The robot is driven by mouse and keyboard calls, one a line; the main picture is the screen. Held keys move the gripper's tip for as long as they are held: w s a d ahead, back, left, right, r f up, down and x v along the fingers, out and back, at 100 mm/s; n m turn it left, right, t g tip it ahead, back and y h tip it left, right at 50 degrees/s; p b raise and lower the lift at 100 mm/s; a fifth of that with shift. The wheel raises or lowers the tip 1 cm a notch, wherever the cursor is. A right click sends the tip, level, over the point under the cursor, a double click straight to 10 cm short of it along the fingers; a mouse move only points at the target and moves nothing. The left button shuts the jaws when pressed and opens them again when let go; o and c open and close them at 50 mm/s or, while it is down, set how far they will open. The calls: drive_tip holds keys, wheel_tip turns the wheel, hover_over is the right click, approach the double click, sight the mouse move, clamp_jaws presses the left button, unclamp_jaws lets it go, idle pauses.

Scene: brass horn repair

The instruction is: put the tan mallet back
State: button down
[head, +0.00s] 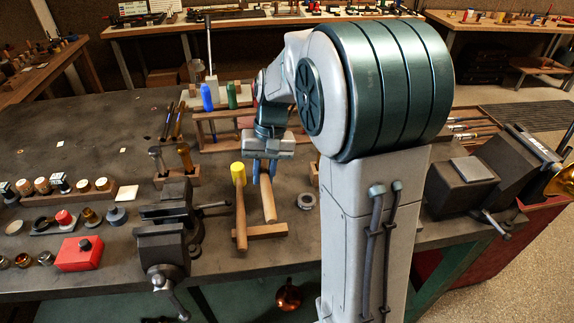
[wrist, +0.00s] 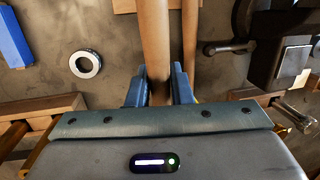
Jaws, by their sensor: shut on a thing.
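My gripper (head: 262,174) is over the bench in the head view, its blue fingers pointing down. It is shut on a pale wooden handle, the tan mallet (head: 269,202). In the wrist view the handle (wrist: 155,35) runs between the two fingers (wrist: 158,85) and away toward the top edge. The mallet's head is hidden by my gripper in both views. A yellow-headed mallet (head: 238,174) lies just left of it, its handle (wrist: 190,35) nearly parallel. A low wooden bar (head: 266,231) sits at the handle ends; I cannot tell whether the held handle touches it.
A dark vise (head: 165,240) stands to the left, also seen in the wrist view (wrist: 285,45). A metal ring (head: 306,201) lies to the right. A wooden rack (head: 213,142) with blue and green bottles is behind. The bench (head: 90,120) is fairly clear at far left.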

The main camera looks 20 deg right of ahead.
drive_tip(key=f, duration=0.4)
drive_tip(key=d+f, duration=0.1)
drive_tip(key=f, duration=0.1)
drive_tip(key=shift+w+f, duration=0.1)
drive_tip(key=shift+w, duration=0.25)
drive_tip(key=shift+d+p+x, duration=0.15)
drive_tip(key=shift+x, duration=0.75)
drive_tip(key=shift+d+p+x, duration=0.15)
drive_tip(key=shift+d+x, duration=0.05)
drive_tip(key=shift+x, duration=0.7)
drive_tip(key=shift+w+f, duration=0.1)
drive_tip(key=shift+f, duration=0.15)
drive_tip(key=c, duration=1.3)
unclamp_jaws()
